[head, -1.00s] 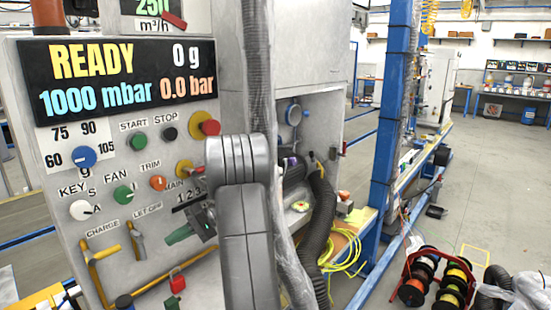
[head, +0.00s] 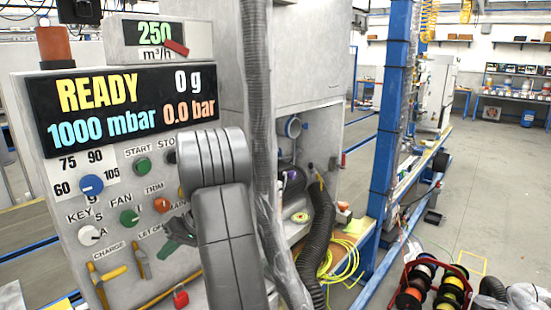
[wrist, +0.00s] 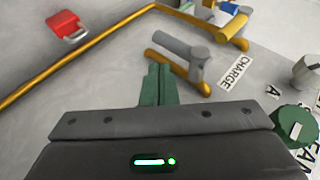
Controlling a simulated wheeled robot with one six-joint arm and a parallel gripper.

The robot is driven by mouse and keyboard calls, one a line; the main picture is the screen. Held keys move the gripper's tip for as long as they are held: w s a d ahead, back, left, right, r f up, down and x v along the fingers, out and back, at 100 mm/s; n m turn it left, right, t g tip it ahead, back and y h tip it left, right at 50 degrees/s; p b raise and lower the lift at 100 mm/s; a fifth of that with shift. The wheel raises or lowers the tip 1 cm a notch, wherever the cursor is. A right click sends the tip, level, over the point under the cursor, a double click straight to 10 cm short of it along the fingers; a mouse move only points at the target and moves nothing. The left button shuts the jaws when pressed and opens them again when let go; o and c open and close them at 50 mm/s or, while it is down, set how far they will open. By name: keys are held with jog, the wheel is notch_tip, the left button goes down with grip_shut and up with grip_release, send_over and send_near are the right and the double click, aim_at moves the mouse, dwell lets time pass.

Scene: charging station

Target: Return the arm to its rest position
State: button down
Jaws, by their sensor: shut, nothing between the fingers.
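My gripper (wrist: 158,72) shows in the wrist view as two green fingers side by side, shut with nothing between them. In the head view my gripper (head: 176,236) is partly hidden by my grey arm. It is in front of the lower part of the control panel (head: 75,265), close to the "LET OFF" label. In the wrist view the fingertips appear near a yellow lever with a grey handle (wrist: 180,46). I cannot tell whether they touch it. My arm is bent, with its grey link rising in front of the panel.
The panel carries a blue dial (head: 91,184), a green FAN knob (head: 129,217), yellow levers (head: 107,273) and a red padlock (head: 181,297). A corrugated hose (head: 318,240) hangs right of my arm. Cable reels (head: 430,288) stand on the floor at right. Open floor lies beyond them.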

jog(key=shift+s+a+r+n+t+h+p, duration=0.15)
jog(key=shift+s+r+n+t+h+p, duration=0.1)
jog(key=shift+r+t+h+p, duration=0.55)
jog(key=shift+s+a+r+n+t+h+p, duration=0.1)
jog(key=shift+r+n+t+h+p, duration=0.2)
jog(key=shift+r+t+h+p, duration=0.5)
jog(key=shift+s+a+r+n+t+h+p, duration=0.2)
jog(key=shift+r+t+h+p, duration=0.25)
jog(key=shift+t+h+p, duration=0.65)
jog(key=shift+d, duration=0.1)
